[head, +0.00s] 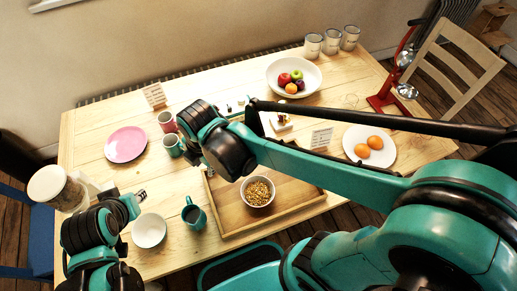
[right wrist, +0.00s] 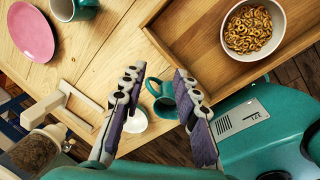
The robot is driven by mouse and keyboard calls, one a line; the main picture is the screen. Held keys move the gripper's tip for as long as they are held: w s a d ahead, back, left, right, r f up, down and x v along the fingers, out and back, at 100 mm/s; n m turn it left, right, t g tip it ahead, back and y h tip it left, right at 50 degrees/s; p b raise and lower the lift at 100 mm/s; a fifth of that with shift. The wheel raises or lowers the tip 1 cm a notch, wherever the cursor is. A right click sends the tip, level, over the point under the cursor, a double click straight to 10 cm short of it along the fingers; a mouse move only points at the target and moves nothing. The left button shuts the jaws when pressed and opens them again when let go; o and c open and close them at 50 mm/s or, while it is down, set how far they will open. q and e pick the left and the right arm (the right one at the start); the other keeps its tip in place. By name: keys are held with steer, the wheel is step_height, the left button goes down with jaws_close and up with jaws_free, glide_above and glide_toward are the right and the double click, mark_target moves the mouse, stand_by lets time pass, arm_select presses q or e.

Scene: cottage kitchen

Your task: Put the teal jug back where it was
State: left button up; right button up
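The teal jug (head: 193,214) stands upright on the table, between the white bowl and the left edge of the wooden tray. In the right wrist view the jug (right wrist: 163,98) shows beyond and between the fingers, apart from them. My right gripper (right wrist: 159,78) is open and empty above the table; in the head view it is largely hidden by my own arm. My left gripper (head: 139,196) is low at the left, near the white bowl (head: 149,231); its finger opening is too small to read.
The tray (head: 292,207) holds a bowl of cereal rings (head: 258,192). Two mugs (head: 173,145) and a pink plate (head: 126,144) stand farther back at the left. A large jar (head: 55,187) is at the left edge.

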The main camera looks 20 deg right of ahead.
steer(key=s+d+r+m+t, duration=0.2)
steer(key=d+m, duration=0.6)
steer(key=m, duration=0.4)
steer(key=s+d+r+m+t, duration=0.2)
steer(key=d+m, duration=0.5)
steer(key=m, duration=0.5)
steer(key=shift+d+t+h, duration=0.4)
steer(key=shift+t, duration=0.2)
steer(key=shift+s, duration=0.1)
